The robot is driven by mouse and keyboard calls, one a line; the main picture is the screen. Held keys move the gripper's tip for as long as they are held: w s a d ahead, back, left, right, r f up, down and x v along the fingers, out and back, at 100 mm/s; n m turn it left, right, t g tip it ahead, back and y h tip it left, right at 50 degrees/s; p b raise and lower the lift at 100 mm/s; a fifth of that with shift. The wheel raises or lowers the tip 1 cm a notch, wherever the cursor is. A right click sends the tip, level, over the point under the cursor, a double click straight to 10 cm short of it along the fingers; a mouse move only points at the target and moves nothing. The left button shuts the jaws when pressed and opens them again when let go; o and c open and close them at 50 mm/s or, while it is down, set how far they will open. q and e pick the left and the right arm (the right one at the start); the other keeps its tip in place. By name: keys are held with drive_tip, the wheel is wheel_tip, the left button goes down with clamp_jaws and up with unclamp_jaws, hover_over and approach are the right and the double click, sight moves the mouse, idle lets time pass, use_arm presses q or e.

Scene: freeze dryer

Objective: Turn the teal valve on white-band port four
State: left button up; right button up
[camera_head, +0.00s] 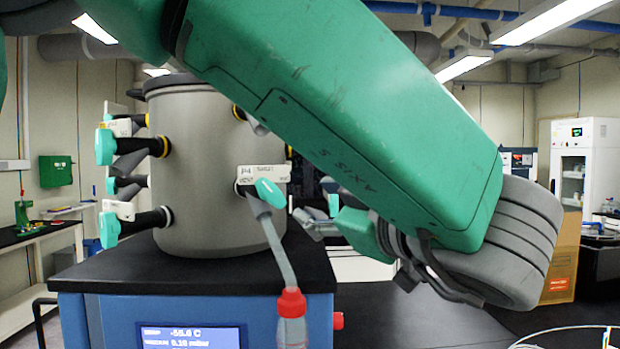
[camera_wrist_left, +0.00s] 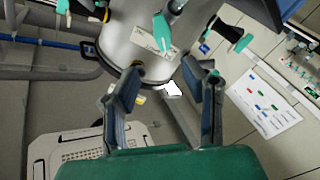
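A grey drum (camera_head: 205,160) carries several ports with teal valves. The front port has a white tag (camera_head: 263,173), its lettering too small to read surely, and a teal valve (camera_head: 269,193). More teal valves (camera_head: 105,147) stick out on the left. My left arm crosses the head view, and its gripper (camera_head: 318,217) is right of the front valve, partly hidden behind the arm. In the wrist view the left gripper (camera_wrist_left: 162,76) is open and empty, its fingers spread before the drum (camera_wrist_left: 140,35). A teal valve (camera_wrist_left: 162,31) shows above them. My right gripper is not seen.
A grey tube with a red-capped vessel (camera_head: 291,305) hangs from the front port. The drum stands on a blue base with a black top (camera_head: 190,275) and a display. A cardboard box (camera_head: 563,262) and white cabinet stand at the right.

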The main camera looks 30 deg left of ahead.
sight(273, 190)
use_arm(q)
drive_tip(key=p+x, duration=0.1)
drive_tip(key=x, duration=0.3)
drive_tip(key=p+x, duration=0.1)
drive_tip(key=x, duration=0.4)
drive_tip(key=p+x, duration=0.1)
drive_tip(key=x, duration=0.3)
drive_tip(key=shift+s+a, duration=0.15)
drive_tip(key=shift+a, duration=0.2)
drive_tip(key=shift+d, duration=0.55)
drive_tip(key=shift+c, duration=0.8)
drive_tip(key=c, duration=0.7)
drive_tip(key=shift+a+r, duration=0.1)
drive_tip(key=shift+a, duration=0.15)
clamp_jaws()
drive_tip(key=shift+r, duration=0.1)
